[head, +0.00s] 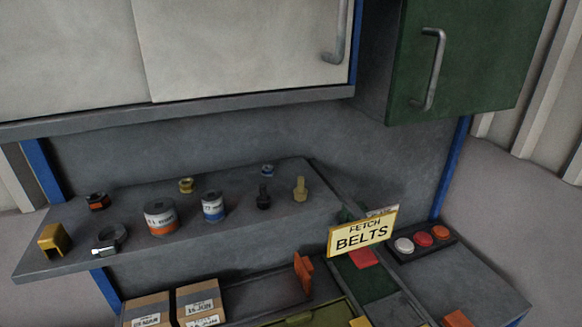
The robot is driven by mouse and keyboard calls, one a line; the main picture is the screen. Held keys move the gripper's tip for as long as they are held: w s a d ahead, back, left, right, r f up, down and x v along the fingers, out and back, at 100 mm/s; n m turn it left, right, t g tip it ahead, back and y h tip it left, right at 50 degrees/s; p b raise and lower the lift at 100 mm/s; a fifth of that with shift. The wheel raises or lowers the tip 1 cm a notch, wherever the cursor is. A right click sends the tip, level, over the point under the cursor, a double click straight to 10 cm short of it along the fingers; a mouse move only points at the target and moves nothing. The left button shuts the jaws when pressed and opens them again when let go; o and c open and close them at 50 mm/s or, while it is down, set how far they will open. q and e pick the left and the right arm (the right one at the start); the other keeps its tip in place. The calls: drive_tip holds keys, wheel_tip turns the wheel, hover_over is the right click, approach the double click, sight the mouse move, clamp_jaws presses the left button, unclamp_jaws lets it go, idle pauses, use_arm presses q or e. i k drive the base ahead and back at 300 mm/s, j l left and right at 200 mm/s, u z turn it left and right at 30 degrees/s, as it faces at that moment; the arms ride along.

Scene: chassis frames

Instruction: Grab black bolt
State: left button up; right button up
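The black bolt (263,197) stands upright on the grey shelf (160,255), right of the middle. A brass-coloured bolt (300,189) stands just to its right. A small blue and white piece (267,170) sits behind it, near the shelf's back edge. Nothing touches the black bolt. Neither of my grippers shows in the head view.
Two cans (160,217) (213,207), several nuts or rings (109,239) and a yellow bracket (54,240) share the shelf. Overhead are a pale cabinet (240,45) and a green door (465,60). A "FETCH BELTS" sign (362,233), boxes (199,303) and buttons (423,239) are lower.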

sight(263, 201)
drive_tip(key=i+j+u, duration=0.2)
drive_tip(key=i+j, duration=0.15)
drive_tip(key=j, duration=0.25)
drive_tip(key=i+j+u, duration=0.25)
drive_tip(key=i+j, duration=0.2)
drive_tip(key=j, duration=0.15)
